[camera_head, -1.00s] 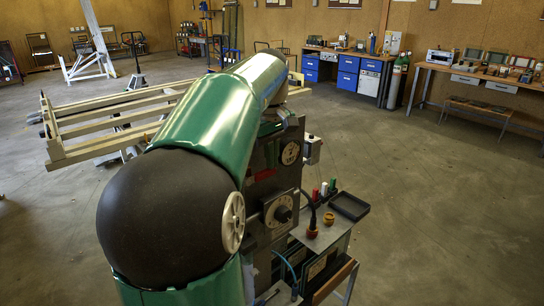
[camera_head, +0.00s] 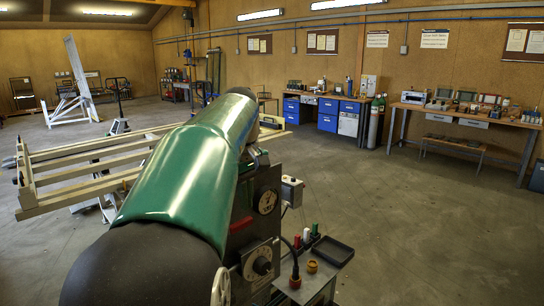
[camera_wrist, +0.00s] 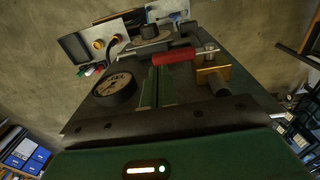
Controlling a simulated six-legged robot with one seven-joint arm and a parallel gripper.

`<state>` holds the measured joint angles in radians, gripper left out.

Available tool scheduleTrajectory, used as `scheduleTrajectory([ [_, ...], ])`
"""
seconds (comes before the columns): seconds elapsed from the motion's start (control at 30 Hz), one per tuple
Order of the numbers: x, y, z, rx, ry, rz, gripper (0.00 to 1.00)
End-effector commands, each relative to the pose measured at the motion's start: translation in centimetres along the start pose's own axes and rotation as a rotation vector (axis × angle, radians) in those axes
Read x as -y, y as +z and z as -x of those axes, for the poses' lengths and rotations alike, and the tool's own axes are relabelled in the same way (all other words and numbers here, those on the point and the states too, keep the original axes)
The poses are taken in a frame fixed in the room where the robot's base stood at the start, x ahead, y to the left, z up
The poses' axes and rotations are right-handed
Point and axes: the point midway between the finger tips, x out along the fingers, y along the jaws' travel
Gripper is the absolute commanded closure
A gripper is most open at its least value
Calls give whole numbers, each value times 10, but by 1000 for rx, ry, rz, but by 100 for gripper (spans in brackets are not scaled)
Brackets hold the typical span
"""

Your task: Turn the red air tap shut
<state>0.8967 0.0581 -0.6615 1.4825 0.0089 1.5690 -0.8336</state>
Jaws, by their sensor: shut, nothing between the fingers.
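The red tap handle (camera_wrist: 172,57) is a short bar lying across the top of the dark grey machine (camera_wrist: 130,66) in the wrist view. My gripper (camera_wrist: 159,70) shows as two green fingers close together, shut and empty. Their tips point at the handle's left part and look very near it; I cannot tell whether they touch. A round white-faced gauge (camera_wrist: 115,86) lies left of the fingers, and a brass-coloured block (camera_wrist: 213,75) lies right of them. In the head view my green arm hides the gripper and much of the machine (camera_head: 262,235); the gauge shows there too (camera_head: 267,201).
A dial plate with a black knob (camera_head: 262,264) is on the machine's side. A pale wooden frame (camera_head: 90,165) stands left. The floor to the right (camera_head: 430,230) is open.

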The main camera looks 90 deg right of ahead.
Motion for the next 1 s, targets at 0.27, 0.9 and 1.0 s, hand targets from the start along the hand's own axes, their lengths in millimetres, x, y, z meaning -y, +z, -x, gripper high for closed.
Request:
scheduleTrajectory([
  [0.27, -16, 0, 28, -3, 11, -7, 100],
  [0.9, -67, 0, 79, -5, 9, -4, 100],
  [1.0, -68, 0, 80, -5, 9, -3, 100],
])
